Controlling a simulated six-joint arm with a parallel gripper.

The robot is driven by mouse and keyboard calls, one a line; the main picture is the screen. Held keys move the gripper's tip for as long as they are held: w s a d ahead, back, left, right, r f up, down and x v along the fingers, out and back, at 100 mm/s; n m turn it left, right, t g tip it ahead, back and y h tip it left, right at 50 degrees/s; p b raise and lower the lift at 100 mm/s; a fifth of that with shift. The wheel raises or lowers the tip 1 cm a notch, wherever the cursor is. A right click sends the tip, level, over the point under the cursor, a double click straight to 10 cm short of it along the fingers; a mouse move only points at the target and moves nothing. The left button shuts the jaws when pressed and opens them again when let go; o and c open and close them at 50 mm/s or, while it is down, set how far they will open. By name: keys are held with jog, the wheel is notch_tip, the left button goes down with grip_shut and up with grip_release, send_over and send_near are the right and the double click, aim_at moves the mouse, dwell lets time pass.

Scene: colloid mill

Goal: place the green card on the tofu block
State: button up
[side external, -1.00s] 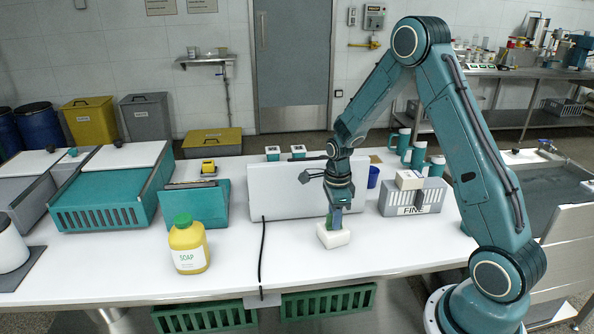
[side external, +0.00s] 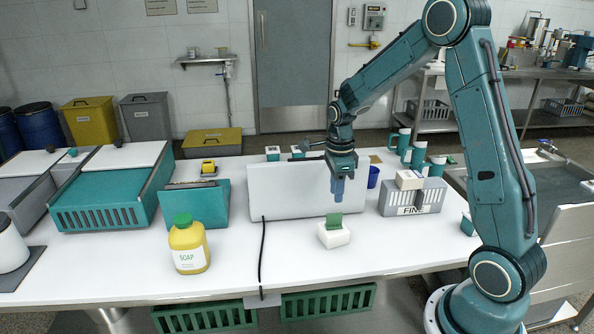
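The green card (side external: 333,222) stands roughly upright on top of the white tofu block (side external: 333,238). The block sits on the white table in front of a long white panel. My gripper (side external: 338,197) hangs above the card, pointing down, with a clear gap between its blue fingertips and the card. Its fingers are empty and have let go of the card; the gap between them is hard to see from this side.
A yellow soap bottle (side external: 188,244) stands to the left of a black cable (side external: 262,255). A grey bin labelled FINE (side external: 408,204) and a dark blue cup (side external: 373,177) stand to the right. The table around the tofu block is clear.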

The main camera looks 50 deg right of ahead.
jog(key=shift+r, duration=1.8)
jog(key=s+a+r+n+t, duration=0.3)
jog(key=s+a+r+n, duration=0.55)
jog(key=r+n, duration=0.35)
jog(key=s+a+n+t, duration=0.1)
jog(key=s+a+n, duration=0.2)
jog(key=s+n, duration=0.3)
jog(key=s+a+r+n+t, duration=0.1)
jog(key=s+a+n, duration=0.3)
jog(key=n, duration=0.5)
jog(key=shift+s+r+t, duration=0.2)
jog(key=shift+s+t, duration=0.1)
jog(key=shift+s, duration=0.65)
